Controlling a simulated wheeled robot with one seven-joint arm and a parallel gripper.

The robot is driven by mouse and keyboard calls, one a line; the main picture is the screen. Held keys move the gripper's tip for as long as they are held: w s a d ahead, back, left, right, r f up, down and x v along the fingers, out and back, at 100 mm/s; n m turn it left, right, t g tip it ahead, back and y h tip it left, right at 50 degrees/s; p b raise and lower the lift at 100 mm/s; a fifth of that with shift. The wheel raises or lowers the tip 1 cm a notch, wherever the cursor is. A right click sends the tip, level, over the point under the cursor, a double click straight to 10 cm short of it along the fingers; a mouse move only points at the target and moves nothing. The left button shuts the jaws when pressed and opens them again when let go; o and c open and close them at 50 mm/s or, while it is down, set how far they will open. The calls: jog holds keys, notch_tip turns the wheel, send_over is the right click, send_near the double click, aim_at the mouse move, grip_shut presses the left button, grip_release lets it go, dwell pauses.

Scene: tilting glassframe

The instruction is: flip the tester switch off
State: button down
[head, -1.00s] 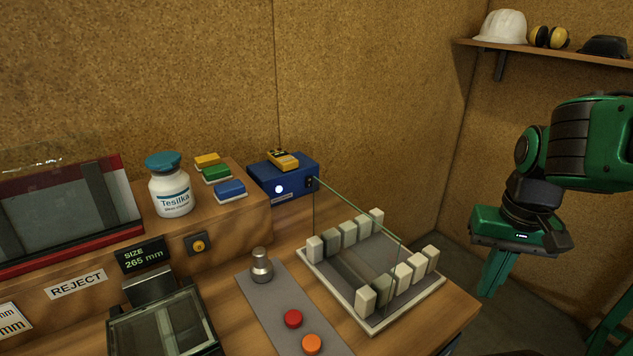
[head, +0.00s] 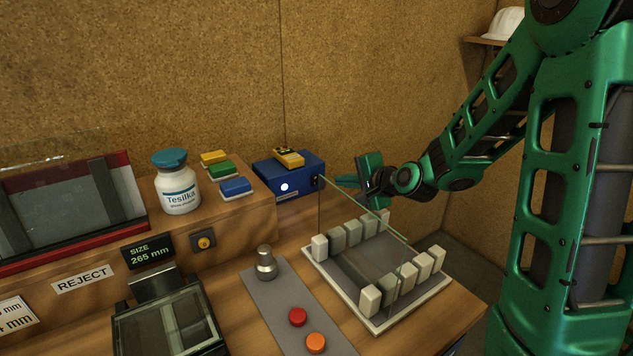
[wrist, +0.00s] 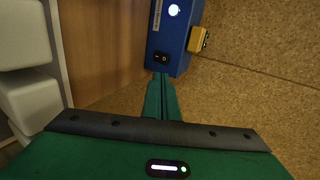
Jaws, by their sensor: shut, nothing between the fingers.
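The tester is a blue box (head: 290,178) on the wooden ledge, with a white lamp lit on its front. I cannot tell which half is pressed in. My gripper (wrist: 161,77) is shut and empty, its fingertips at the box's edge just below the switch. In the head view my gripper (head: 340,180) points left at the switch side; contact is unclear.
A glass pane (head: 350,215) stands upright in a rack with white blocks (head: 320,247), in front of my gripper in the head view. A yellow device (head: 288,157) lies on the tester. A bottle (head: 178,185) and coloured boxes (head: 221,170) stand to the left.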

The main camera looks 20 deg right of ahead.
aim_at(316, 176)
jog(key=shift+w+a+r, duration=0.15)
jog(key=shift+a, duration=0.3)
jog(key=x, duration=0.9)
jog(key=shift+w, duration=0.4)
jog(key=shift+a, duration=0.1)
jog(key=shift+w, duration=0.3)
jog(key=shift+r, duration=0.1)
